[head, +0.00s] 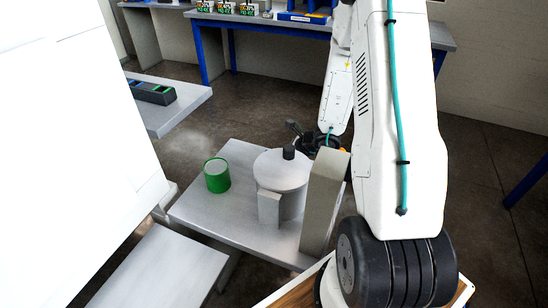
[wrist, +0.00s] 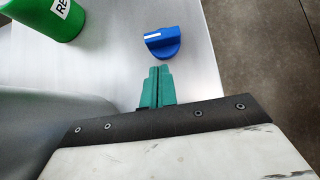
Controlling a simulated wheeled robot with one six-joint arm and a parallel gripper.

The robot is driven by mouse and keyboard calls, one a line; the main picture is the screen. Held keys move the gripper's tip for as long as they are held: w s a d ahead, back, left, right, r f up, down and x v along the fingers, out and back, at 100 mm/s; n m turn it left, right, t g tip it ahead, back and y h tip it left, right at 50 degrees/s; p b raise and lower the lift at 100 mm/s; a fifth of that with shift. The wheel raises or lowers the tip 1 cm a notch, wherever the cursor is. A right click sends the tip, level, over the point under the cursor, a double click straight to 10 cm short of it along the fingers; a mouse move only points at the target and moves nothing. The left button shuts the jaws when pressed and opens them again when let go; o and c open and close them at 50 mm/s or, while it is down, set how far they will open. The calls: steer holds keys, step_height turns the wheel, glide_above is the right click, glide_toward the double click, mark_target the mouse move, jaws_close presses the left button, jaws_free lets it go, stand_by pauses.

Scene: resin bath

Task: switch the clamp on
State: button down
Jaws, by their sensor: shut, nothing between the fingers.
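A blue knob (wrist: 162,42) with a white line sits on the light grey surface in the wrist view. The line lies nearly level, at the knob's left side. My gripper's teal fingers (wrist: 157,86) are together and empty, just below the knob in the picture, with a small gap between. In the head view, the dark end of my arm is behind the lidded metal pot (head: 281,172) and the grey upright block (head: 322,205). The knob is hidden there. I cannot make out a separate clamp part.
A green can (head: 217,176) stands left of the pot on the metal table (head: 232,228); its label partly shows in the wrist view (wrist: 48,18). A large white cabinet (head: 75,130) is at left. A blue-legged bench (head: 262,25) stands at the back.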

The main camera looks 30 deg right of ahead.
steer(key=shift+w+a, duration=0.65)
steer(key=shift+w, duration=0.3)
steer(key=shift+a, duration=0.55)
steer(key=shift+d, duration=0.15)
steer(key=shift+w+d, duration=0.15)
steer(key=shift+d, duration=0.5)
steer(key=shift+r, duration=0.1)
steer(key=v, duration=0.7)
steer(key=shift+s+d+r, duration=0.15)
steer(key=shift+s+r, duration=0.05)
steer(key=shift+s, duration=0.05)
